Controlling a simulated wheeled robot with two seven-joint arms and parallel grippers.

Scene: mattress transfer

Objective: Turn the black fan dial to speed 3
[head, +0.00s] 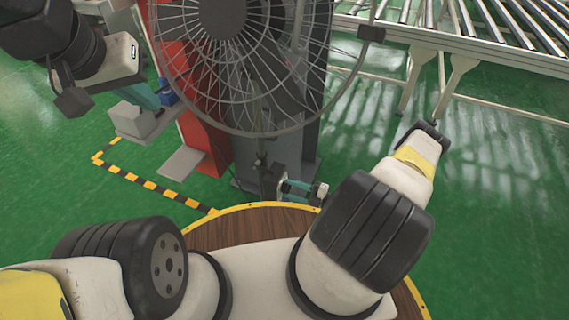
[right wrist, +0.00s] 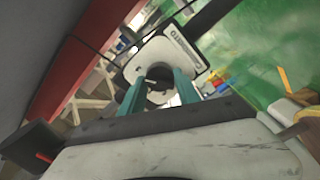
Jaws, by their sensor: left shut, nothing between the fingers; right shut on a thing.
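The fan (head: 225,60) stands at the top centre of the head view, with a round wire grille and a dark post. In the right wrist view a white control panel (right wrist: 192,50) with lettering carries a round black dial (right wrist: 160,88). My right gripper (right wrist: 158,84) has its teal fingers on either side of the dial and is shut on it. In the head view the right gripper (head: 285,187) is low on the fan's post, partly hidden by my arm. The dial's speed marks cannot be read. My left gripper (head: 148,97) is shut and empty, left of the fan.
A red and grey cabinet (head: 205,145) stands behind the fan. A roller conveyor (head: 475,40) runs along the top right. Yellow and black floor tape (head: 150,184) lies on the left. The green floor (head: 500,210) at the right is open.

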